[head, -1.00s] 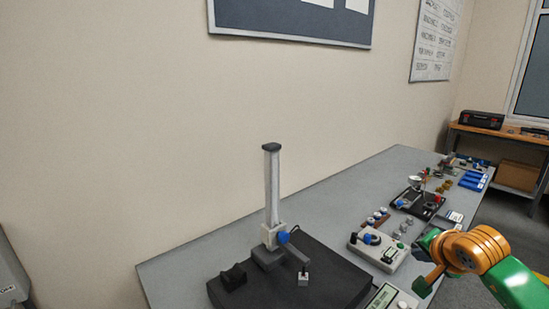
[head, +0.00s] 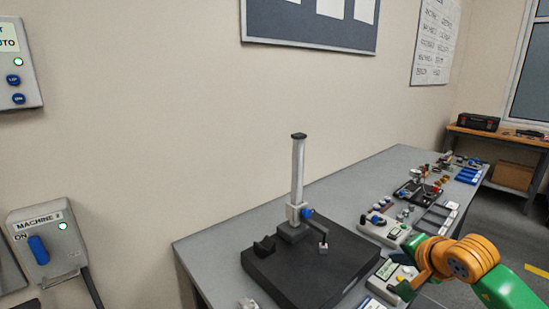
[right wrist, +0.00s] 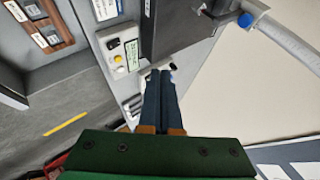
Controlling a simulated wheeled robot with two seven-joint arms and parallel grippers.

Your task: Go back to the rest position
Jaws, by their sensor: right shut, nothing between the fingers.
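My right gripper (head: 408,290) shows at the lower right of the head view, on an orange and green arm, above the front edge of the grey bench (head: 210,262). In the right wrist view its two dark fingers (right wrist: 160,76) lie together, shut with nothing between them. It is near a small pale control box (head: 393,277) and apart from the black plate (head: 310,275) with the upright column stand (head: 298,175). My left gripper is not in view.
A second control box (head: 384,229) and several small instruments stand farther along the bench. A MACHINE 2 switch box (head: 48,243) and another panel (head: 20,65) are at the left. Open floor (head: 515,235) lies right of the bench.

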